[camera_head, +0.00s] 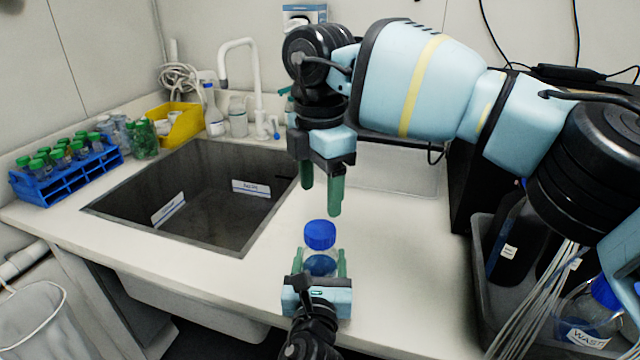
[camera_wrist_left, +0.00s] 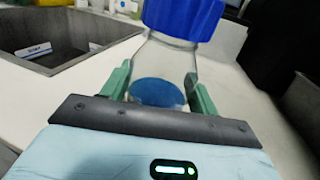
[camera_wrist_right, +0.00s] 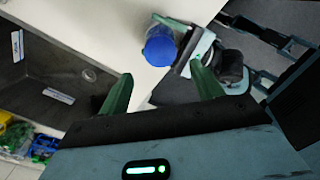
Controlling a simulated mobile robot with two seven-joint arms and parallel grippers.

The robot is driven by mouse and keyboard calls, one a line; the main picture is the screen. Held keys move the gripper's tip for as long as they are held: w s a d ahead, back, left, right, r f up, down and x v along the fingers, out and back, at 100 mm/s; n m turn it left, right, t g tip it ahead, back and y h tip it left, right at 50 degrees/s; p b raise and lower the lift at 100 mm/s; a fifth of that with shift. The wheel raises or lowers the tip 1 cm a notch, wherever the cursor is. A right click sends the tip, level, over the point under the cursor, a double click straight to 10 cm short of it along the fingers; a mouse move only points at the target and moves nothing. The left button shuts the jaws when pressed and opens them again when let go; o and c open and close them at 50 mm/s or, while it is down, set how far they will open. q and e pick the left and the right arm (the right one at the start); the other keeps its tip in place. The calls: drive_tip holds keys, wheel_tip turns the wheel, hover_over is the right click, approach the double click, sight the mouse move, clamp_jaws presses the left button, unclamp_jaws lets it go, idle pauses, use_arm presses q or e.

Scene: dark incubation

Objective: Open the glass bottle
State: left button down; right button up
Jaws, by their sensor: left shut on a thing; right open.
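The glass bottle (camera_head: 320,262) is clear, with a blue screw cap (camera_head: 320,235) on top and blue contents low inside. It stands upright at the front of the white counter. My left gripper (camera_head: 320,270) is shut on the bottle's body from the front. In the left wrist view the green fingers flank the glass (camera_wrist_left: 165,75) below the cap. My right gripper (camera_head: 321,195) is open and empty, pointing down, above and slightly behind the cap. In the right wrist view the cap (camera_wrist_right: 160,50) appears beyond and between the green fingers (camera_wrist_right: 162,88).
A dark sink (camera_head: 190,195) lies left of the bottle. A grey tub (camera_head: 480,270) with bottles, one labelled WASTE, is at right. The counter around the bottle is clear.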

sight(320, 228)
use_arm(q)
drive_tip(key=shift+f, duration=0.1)
use_arm(e)
drive_tip(key=m, duration=0.5)
drive_tip(key=shift+f, duration=4)
